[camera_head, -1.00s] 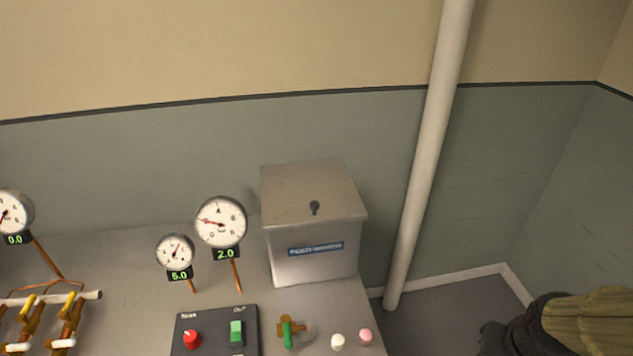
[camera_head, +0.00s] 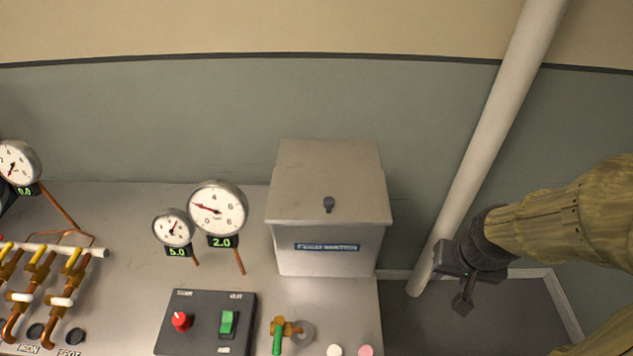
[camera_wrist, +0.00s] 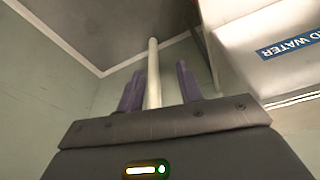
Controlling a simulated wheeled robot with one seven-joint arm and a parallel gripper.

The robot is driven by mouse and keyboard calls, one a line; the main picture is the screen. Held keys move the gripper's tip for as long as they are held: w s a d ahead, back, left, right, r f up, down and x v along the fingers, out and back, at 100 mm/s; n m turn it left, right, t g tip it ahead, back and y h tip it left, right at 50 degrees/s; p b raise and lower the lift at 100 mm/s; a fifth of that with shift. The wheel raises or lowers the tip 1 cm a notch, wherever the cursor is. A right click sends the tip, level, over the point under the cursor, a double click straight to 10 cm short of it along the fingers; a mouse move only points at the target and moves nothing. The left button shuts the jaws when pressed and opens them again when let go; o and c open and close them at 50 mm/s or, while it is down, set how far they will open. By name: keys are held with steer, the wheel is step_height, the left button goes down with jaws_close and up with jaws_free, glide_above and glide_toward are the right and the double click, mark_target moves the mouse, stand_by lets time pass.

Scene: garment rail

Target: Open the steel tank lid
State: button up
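The steel tank (camera_head: 325,259) stands at the back right of the bench in the head view, with a blue label on its front. My gripper (camera_head: 462,303) is to the right of the tank, beyond the bench's right edge, and touches nothing. In the wrist view its two purple fingers (camera_wrist: 158,88) stand apart with nothing between them; the pale pipe shows behind. The tank's labelled front (camera_wrist: 270,60) shows at the right of the wrist view.
A pale pipe (camera_head: 490,140) rises behind my gripper. Two gauges (camera_head: 217,209) (camera_head: 173,228) stand left of the tank. A switch panel (camera_head: 206,322), a green-handled valve (camera_head: 279,335) and white and pink knobs lie in front. Brass valves (camera_head: 45,275) are at the far left.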

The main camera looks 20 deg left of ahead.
steer(key=shift+w+a, duration=0.1)
steer(key=shift+w, duration=0.3)
steer(key=shift+o, duration=0.7)
steer(key=shift+s, duration=0.15)
step_height(320, 180, up, 24)
steer(key=m+g+p, duration=0.3)
steer(key=m+p, duration=0.3)
steer(key=p, duration=0.1)
glide_above(330, 200)
steer(key=shift+a, duration=0.1)
steer(key=shift+f, duration=0.1)
step_height(330, 200, down, 17)
steer(key=shift+f+p, duration=0.15)
steer(key=shift+p, duration=1)
